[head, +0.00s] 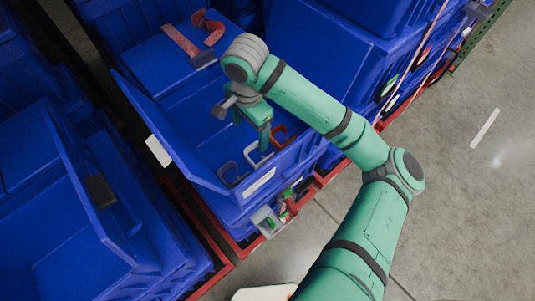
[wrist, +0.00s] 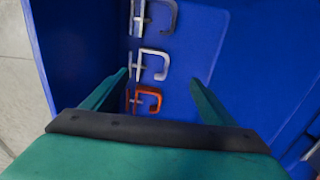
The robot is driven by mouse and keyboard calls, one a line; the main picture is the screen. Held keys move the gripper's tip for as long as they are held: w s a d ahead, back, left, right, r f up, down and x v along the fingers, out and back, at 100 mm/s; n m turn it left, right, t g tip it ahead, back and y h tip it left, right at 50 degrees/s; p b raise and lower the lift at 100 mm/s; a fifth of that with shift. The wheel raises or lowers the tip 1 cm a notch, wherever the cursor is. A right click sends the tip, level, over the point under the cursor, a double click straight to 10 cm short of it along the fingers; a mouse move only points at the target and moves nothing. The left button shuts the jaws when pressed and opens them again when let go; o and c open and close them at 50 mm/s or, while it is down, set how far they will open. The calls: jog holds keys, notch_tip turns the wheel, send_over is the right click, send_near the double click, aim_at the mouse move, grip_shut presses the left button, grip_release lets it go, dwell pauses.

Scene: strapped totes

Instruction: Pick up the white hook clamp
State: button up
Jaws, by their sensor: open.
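The white hook clamp (head: 257,156) lies in the open blue tote, in the middle of a row of three clamps. It also shows in the wrist view (wrist: 163,66), just beyond my fingertips. A grey clamp (head: 230,173) lies on one side of it and an orange clamp (head: 283,137) on the other. In the wrist view the grey clamp (wrist: 172,15) is at the top and the orange clamp (wrist: 158,97) is nearest, between my fingers. My gripper (wrist: 160,80) is open and empty, pointing down into the tote above the clamps.
The blue tote's wall (head: 262,183) stands close beside the row of clamps. More blue totes surround it, and red strap pieces (head: 182,41) lie on one behind. Small coloured items (head: 288,202) sit at the front. Grey floor (head: 480,170) is open at right.

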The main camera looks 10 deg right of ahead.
jog(key=f, duration=1)
jog(key=shift+s+d+f, duration=0.1)
jog(key=shift+s+d, duration=0.25)
jog(key=shift+d+f, duration=0.15)
jog(key=shift+f, duration=0.3)
jog(key=c, duration=1.4)
